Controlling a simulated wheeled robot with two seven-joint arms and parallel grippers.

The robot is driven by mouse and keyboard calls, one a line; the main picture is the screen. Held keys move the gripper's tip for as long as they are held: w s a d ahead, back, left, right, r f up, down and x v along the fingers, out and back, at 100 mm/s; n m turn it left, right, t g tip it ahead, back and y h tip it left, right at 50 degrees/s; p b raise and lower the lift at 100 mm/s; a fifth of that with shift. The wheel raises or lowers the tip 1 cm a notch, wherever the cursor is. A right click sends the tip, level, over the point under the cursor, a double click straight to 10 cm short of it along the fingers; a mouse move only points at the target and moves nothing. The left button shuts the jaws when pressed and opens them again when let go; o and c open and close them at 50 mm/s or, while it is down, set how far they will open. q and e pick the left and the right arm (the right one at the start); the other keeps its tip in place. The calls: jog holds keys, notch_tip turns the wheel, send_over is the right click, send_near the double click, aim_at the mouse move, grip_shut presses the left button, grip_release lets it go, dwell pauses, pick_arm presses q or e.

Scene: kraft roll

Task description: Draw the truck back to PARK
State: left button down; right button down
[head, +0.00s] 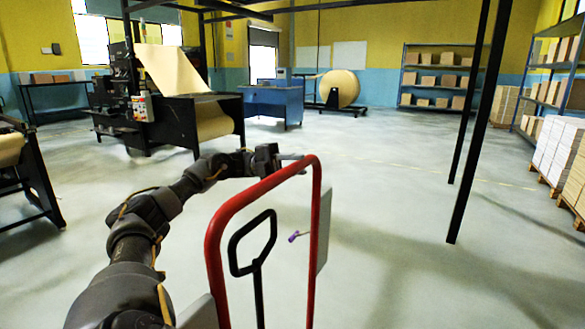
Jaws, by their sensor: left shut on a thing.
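The truck shows in the head view as a red tubular handle frame (240,196) rising at the lower middle. A black loop handle (236,250) stands within the red frame. A grey panel (323,232) shows at its right side. My left gripper (290,158) is at the top bar of the red frame, shut on it near its upper right corner. The lower part of the truck is cut off by the picture's bottom edge. No marking that I can read as PARK is in view. My right gripper is not in view.
A black machine with a paper sheet (172,68) stands at the back left. A blue table (271,103) and a kraft roll on a stand (339,88) are farther back. Dark posts (480,125) stand right of centre. Pallets of boxes (556,150) line the right. The middle floor is clear.

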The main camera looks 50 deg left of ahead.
pick_arm(q)
jog(key=shift+w+d+r, duration=0.15)
jog(key=shift+d+r, duration=0.15)
jog(key=shift+r, duration=0.1)
jog(key=c, duration=1.6)
grip_release()
jog(key=o, duration=0.4)
jog(key=shift+a+f, duration=0.15)
jog(key=shift+a, duration=0.1)
jog(key=shift+s+a+f, duration=0.1)
jog(key=shift+s+a, duration=0.1)
jog(key=p+v, duration=0.1)
jog(key=v, duration=0.9)
jog(key=shift+s+a+f, duration=0.1)
jog(key=shift+s+a, duration=0.05)
jog(key=shift+a, duration=0.1)
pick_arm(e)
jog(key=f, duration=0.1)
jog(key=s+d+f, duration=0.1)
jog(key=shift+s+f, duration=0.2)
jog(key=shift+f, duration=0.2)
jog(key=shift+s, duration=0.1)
